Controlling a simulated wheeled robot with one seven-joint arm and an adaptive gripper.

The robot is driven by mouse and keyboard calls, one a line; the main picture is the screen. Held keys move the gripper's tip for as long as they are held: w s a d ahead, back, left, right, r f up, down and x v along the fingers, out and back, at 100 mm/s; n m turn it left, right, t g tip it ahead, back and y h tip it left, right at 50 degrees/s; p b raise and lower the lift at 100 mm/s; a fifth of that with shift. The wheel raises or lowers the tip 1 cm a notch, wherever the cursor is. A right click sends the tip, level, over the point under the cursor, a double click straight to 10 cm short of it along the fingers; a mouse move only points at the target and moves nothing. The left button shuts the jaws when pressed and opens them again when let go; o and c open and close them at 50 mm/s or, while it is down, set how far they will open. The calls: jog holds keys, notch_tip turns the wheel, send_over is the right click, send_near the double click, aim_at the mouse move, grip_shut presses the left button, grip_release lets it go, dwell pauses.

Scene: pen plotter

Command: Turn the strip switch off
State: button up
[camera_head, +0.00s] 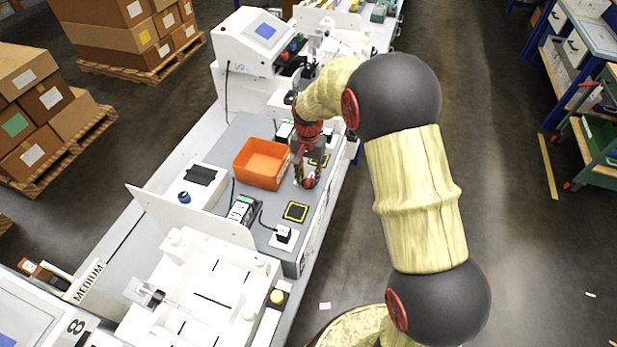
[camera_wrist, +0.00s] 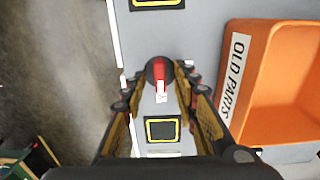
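In the wrist view a round black knob with a red bar (camera_wrist: 160,78) sits on a small pale plate (camera_wrist: 161,110) on the grey bench top. My gripper (camera_wrist: 160,82) has its two fingers spread on either side of this knob, with a visible gap to each side. I cannot tell its height above the knob.
The orange bin (camera_head: 262,163), labelled OLD PARTS in the wrist view, stands close beside my gripper. Yellow-framed black squares (camera_head: 296,212) mark the bench. Open floor lies right of the bench.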

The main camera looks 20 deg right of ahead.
jog(key=shift+f, duration=0.3)
jog(key=shift+c, duration=0.6)
grip_shut()
